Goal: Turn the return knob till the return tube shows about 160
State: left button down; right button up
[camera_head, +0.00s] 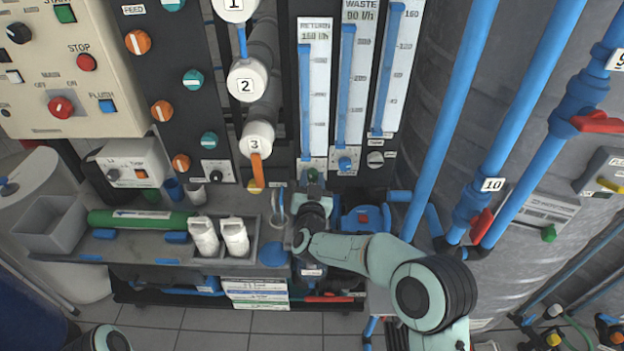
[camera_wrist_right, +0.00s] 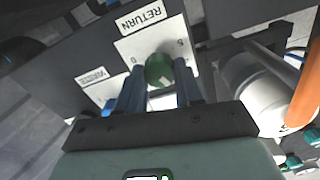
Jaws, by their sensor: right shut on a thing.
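The return knob is green; in the right wrist view the knob (camera_wrist_right: 158,69) sits on a white plate labelled RETURN (camera_wrist_right: 140,20). In the head view the knob (camera_head: 312,175) is below the return tube (camera_head: 314,95). The tube's blue column reaches near the top of its scale, and the sign above it appears to read 160 l/h. My right gripper (camera_wrist_right: 160,88) is shut on the knob, with one finger on each side. In the head view the gripper (camera_head: 313,188) partly hides it. My left gripper is not in view.
The waste tube (camera_head: 352,90), its sign seeming to read 90 l/h, stands just right of the return tube, with a blue knob (camera_head: 345,163) below. An orange-handled valve marked 3 (camera_head: 257,140) is close on the left. A grey tray with white bottles (camera_head: 235,238) lies lower left.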

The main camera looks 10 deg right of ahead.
jog(key=o, duration=1)
jog(key=shift+o, duration=0.2)
jog(key=b+v, duration=0.1)
jog(key=v, duration=1.2)
jog(key=shift+s, duration=0.25)
